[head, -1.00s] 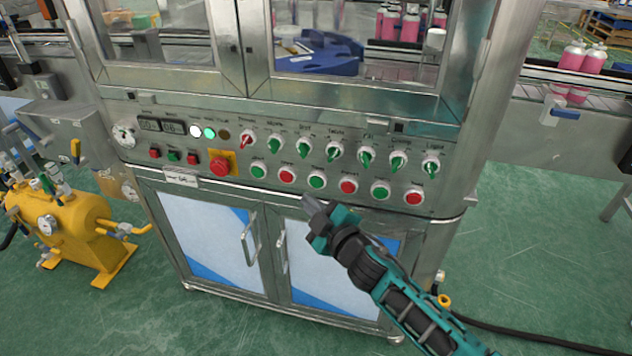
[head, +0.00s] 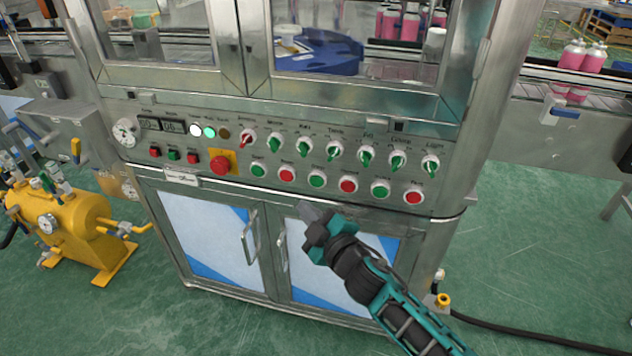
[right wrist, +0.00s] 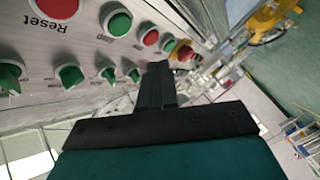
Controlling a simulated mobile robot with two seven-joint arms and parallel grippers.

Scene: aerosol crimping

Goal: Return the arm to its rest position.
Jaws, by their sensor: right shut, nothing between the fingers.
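My right gripper (head: 316,222) is in front of the crimping machine's lower doors, just below the button row. Its fingers are shut and empty, and I see no contact with the panel. In the right wrist view the shut fingers (right wrist: 157,85) point along the panel, with red and green buttons beyond them. The control panel (head: 330,178) carries a row of green and red push buttons, with a row of switch knobs above; the leftmost knob (head: 247,139) is red, the others green. A white and a green lamp (head: 209,132) are lit. My left gripper is not in view.
A red emergency stop (head: 219,166) on a yellow plate sits at the panel's left. Door handles (head: 250,238) stick out below. A yellow tank (head: 70,225) stands at the left. A black hose (head: 530,341) lies on the green floor at right, which is otherwise largely clear.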

